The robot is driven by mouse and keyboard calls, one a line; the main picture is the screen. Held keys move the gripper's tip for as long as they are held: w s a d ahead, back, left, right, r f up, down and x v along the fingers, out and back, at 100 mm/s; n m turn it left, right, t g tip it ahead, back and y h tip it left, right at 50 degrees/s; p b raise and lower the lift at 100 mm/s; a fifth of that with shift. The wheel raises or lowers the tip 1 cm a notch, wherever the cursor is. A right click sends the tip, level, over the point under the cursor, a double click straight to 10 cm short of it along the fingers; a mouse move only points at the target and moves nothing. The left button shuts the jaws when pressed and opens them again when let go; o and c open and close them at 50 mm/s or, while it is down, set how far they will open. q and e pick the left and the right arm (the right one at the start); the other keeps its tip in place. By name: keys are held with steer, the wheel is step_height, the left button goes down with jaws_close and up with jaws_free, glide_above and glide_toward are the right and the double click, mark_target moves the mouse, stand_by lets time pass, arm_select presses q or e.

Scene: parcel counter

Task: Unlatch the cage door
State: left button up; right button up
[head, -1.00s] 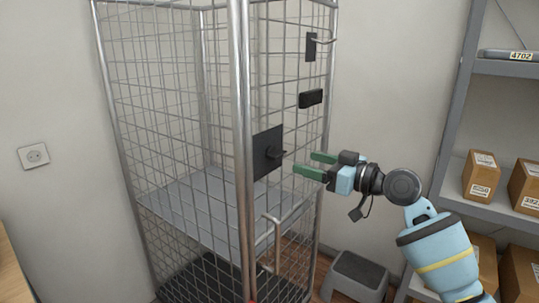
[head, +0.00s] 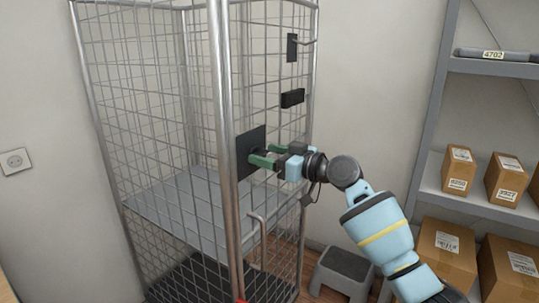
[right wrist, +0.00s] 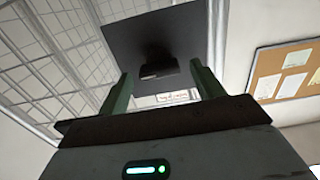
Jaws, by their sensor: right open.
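The wire cage (head: 228,190) stands left of centre in the head view, with a dark square latch plate (head: 245,158) on its door side. My right gripper (head: 262,156) is level with the plate, its green fingers open and their tips close to it. In the right wrist view the plate (right wrist: 150,28) fills the upper middle. A dark latch knob (right wrist: 158,70) sticks out from it, between the two open fingers (right wrist: 160,76). I cannot tell whether the fingers touch the knob. In the head view the gripper mostly hides the knob. My left gripper is out of view.
A bent handle (head: 262,235) sits below the latch; a black block (head: 292,98) and a hooked bracket (head: 292,47) are above it. A grey step stool (head: 343,270) stands on the floor at right, before a shelf (head: 470,205) with cartons.

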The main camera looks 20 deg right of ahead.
steer(key=c, duration=1)
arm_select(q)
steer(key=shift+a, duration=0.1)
